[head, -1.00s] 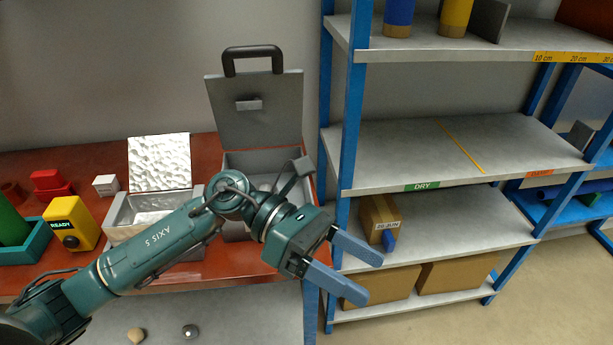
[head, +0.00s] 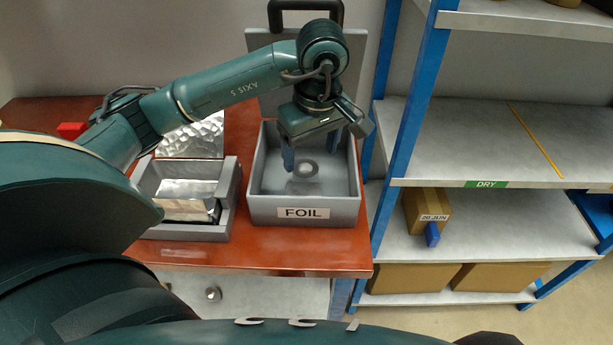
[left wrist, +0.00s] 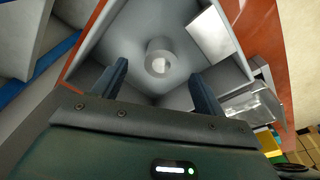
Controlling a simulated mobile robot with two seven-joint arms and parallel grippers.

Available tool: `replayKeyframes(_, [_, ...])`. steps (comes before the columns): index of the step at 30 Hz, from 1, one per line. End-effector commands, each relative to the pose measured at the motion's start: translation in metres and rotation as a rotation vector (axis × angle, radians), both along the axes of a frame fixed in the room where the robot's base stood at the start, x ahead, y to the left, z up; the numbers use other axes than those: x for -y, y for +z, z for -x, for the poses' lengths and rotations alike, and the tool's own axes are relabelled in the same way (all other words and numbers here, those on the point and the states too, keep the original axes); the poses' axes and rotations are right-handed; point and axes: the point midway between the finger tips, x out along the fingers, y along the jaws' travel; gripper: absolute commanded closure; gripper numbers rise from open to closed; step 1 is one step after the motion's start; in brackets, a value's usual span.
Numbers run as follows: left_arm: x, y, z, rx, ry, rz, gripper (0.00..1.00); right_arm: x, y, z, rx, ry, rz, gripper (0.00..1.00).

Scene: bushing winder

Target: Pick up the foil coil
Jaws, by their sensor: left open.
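My right gripper is not in view.
The box's raised lid (head: 357,68) with a black handle stands behind the arm. A smaller grey case (head: 233,190) with shiny foil sits left of the box on the red bench (head: 290,258). The blue-posted shelf (head: 405,125) stands close on the right.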

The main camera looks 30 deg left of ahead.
Motion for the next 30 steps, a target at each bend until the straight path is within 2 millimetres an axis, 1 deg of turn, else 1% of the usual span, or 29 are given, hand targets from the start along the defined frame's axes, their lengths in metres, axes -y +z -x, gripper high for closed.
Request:
replayKeyframes(1, [-0.001,-0.005,0.0,-0.002,0.001,-0.001,0.28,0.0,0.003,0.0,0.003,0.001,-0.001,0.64])
replayKeyframes(8, [-0.006,-0.021,0.0,-0.003,0.003,-0.002,0.28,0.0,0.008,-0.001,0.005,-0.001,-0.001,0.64])
replayKeyframes(11, [-0.011,-0.036,0.0,-0.004,0.002,-0.001,0.28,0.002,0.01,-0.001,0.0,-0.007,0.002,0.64])
replayKeyframes(16, [-0.014,-0.058,-0.001,-0.001,0.001,0.001,0.28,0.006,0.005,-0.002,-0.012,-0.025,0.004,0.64])
replayKeyframes(19, [-0.014,-0.063,-0.002,0.0,0.0,0.001,0.28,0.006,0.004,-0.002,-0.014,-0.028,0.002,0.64])
replayKeyframes(25, [-0.014,-0.063,-0.002,0.001,0.0,0.0,0.28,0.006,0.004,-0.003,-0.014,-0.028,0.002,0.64])
replayKeyframes(30, [-0.014,-0.063,-0.002,0.002,0.0,0.001,0.42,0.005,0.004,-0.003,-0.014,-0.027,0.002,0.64])
